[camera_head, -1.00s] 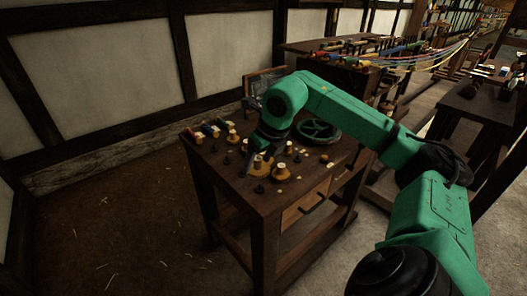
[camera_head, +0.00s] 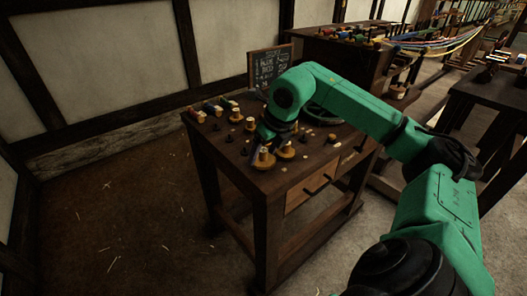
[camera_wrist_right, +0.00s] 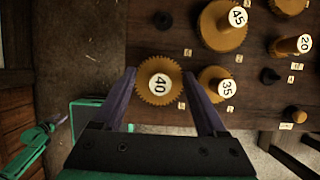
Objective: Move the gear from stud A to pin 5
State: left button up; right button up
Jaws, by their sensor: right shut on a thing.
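My right gripper (camera_wrist_right: 160,100) is shut on the brass gear marked 40 (camera_wrist_right: 160,86), with one dark finger on each side of its toothed rim. In the head view the gear (camera_head: 263,160) shows below my right gripper (camera_head: 266,141), near the table's left front edge. I cannot tell whether it is clear of the tabletop. Bare dark studs stand on the table, one (camera_wrist_right: 162,20) beyond the held gear. The small white tags are too small to read, so I cannot tell which is stud A or pin 5. My left gripper is not in view.
Gears marked 45 (camera_wrist_right: 222,25), 35 (camera_wrist_right: 215,84) and 20 (camera_wrist_right: 292,47) stand close to the right of the held gear. The wooden table (camera_head: 310,166) has a green handwheel and a chalkboard (camera_head: 267,65) at its back. Open floor lies left of it.

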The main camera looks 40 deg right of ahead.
jog(key=shift+f, duration=0.4)
dwell(0.5)
jog(key=shift+f+b, duration=0.3)
jog(key=o, duration=1.1)
